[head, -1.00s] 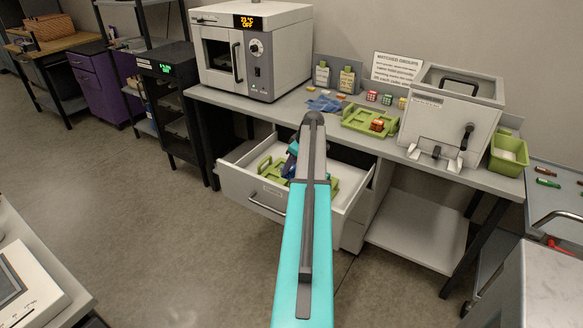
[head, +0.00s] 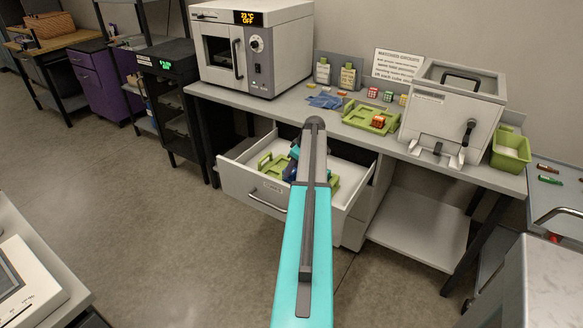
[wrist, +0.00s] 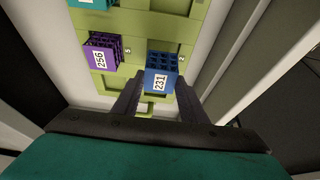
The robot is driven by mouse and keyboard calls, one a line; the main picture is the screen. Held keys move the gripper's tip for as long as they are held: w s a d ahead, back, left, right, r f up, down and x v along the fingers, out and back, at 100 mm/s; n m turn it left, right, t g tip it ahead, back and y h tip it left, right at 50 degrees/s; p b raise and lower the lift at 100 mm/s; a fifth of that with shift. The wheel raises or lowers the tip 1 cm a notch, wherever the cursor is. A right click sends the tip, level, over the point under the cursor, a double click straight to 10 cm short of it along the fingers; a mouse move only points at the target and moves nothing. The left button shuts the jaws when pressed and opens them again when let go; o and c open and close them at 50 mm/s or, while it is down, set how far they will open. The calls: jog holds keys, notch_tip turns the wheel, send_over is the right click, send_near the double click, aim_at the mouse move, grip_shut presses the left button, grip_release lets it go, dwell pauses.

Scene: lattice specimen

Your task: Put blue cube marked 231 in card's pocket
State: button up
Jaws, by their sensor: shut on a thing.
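The blue lattice cube marked 231 (wrist: 162,76) is between the two fingers of my gripper (wrist: 157,98) in the wrist view, and the gripper is shut on it. The cube is at the green tray (wrist: 196,14) beside the printed 2; I cannot tell whether it touches the tray. A purple cube marked 256 (wrist: 102,54) sits in the tray to its left. In the head view my arm hides most of the gripper and the cube over the open drawer (head: 254,190).
Another green tray (head: 362,118) with an orange-red cube (head: 378,121) lies on the bench. A blue cloth (head: 325,101), an oven (head: 255,50), a grey-white box (head: 452,105) and a green bin (head: 510,150) stand around it. The drawer walls surround the gripper closely.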

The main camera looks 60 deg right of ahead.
jog(key=shift+f, duration=0.7)
jog(key=o, duration=0.4)
jog(key=c, duration=0.4)
jog(key=shift+o, duration=0.2)
jog(key=shift+f+b, duration=0.1)
jog(key=shift+b, duration=0.2)
